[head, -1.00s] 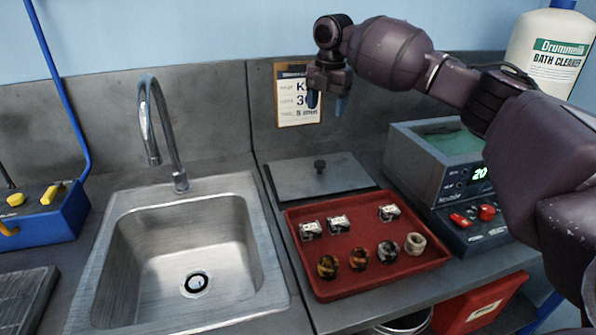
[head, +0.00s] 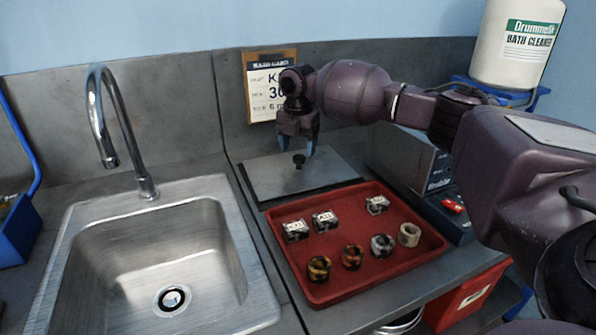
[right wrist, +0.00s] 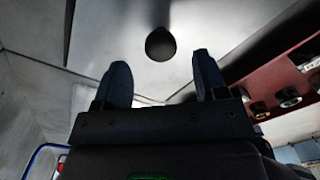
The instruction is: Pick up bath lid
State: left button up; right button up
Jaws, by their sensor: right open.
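The bath lid (head: 270,181) is a flat grey metal plate with a small dark knob (head: 298,160). It lies on the counter behind the red tray. My right gripper (head: 298,152) is open and empty, fingers pointing down, close above the knob. In the right wrist view the knob (right wrist: 160,44) shows as a dark round shape beyond the gap between the two blue fingertips (right wrist: 162,78), with the pale lid (right wrist: 110,30) behind it. I cannot tell whether the fingers straddle the knob; no contact shows. My left gripper is not in view.
The red tray (head: 340,278) holds several labelled blocks and ring-like pieces just in front of the lid. A steel sink (head: 215,290) with a tall faucet (head: 105,120) is at left. A grey bath unit (head: 408,155) stands right, partly behind my arm. A card (head: 258,85) leans on the wall.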

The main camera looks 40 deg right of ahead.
aim_at(299, 156)
jog(key=f, duration=0.4)
jog(key=shift+d+f+b, duration=0.2)
jog(key=shift+b, duration=0.15)
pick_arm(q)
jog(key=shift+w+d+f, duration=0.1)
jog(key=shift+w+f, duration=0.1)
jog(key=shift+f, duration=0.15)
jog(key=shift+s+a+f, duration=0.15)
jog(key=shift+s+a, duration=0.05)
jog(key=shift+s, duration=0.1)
pick_arm(e)
jog(key=shift+r, duration=0.1)
grip_shut()
jog(key=shift+w+r, duration=0.1)
jog(key=shift+r, duration=0.4)
pick_arm(q)
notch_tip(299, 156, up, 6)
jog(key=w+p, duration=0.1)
jog(key=p, duration=0.3)
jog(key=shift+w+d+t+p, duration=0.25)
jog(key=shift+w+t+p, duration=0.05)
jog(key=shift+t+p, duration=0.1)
pick_arm(e)
notch_tip(299, 156, up, 23)
jog(key=shift+f, duration=0.2)
